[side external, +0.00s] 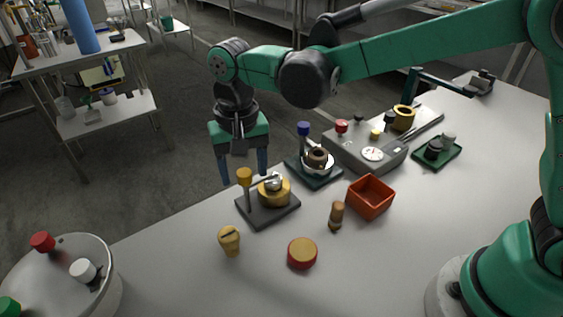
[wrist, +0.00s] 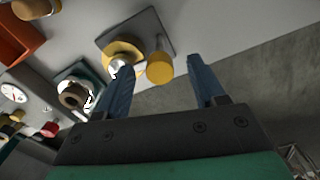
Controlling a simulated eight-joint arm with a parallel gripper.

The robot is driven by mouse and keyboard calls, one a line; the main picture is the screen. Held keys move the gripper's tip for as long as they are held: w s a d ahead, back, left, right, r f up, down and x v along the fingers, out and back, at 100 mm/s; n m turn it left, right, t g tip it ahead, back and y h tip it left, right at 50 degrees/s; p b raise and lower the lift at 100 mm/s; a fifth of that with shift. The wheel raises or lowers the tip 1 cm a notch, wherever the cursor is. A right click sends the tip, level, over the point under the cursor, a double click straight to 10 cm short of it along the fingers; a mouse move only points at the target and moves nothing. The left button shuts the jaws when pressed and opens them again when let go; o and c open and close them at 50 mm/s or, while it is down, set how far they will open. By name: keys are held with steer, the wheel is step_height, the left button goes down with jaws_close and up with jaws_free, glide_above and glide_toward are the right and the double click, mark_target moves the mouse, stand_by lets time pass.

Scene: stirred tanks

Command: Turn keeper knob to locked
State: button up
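A yellow knob (side external: 244,177) tops a post on a dark grey base plate (side external: 257,219), beside a brass vessel (side external: 276,191) with a metal arm lying across it. A similar unit with a blue knob (side external: 303,128) stands on a dark green plate (side external: 299,170) behind it. No label shows which knob is the keeper. My gripper (side external: 243,171) is open and empty, pointing down near the yellow knob. In the wrist view the yellow knob (wrist: 160,70) appears between the finger tips, but contact is not visible. One finger partly covers the brass vessel (wrist: 122,52).
A red open box (side external: 370,197), a wooden peg (side external: 336,215), a red-rimmed round lid (side external: 302,253) and a yellow slotted plug (side external: 229,240) stand nearby. A grey console (side external: 365,148) with a dial is behind. A round metal tank (side external: 60,275) is at lower left.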

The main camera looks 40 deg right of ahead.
steer(key=shift+r, duration=2.85)
steer(key=shift+d+r, duration=0.1)
steer(key=shift+d, duration=0.15)
steer(key=s+d+n+t, duration=0.1)
steer(key=s+d+t, duration=0.2)
steer(key=d, duration=0.4)
steer(key=s+d+f+n+t, duration=0.1)
steer(key=s+d+t, duration=0.3)
steer(key=d, duration=0.4)
steer(key=shift+s+d+f+n, duration=0.25)
steer(key=shift+s+n, duration=0.35)
steer(key=shift+s, duration=0.3)
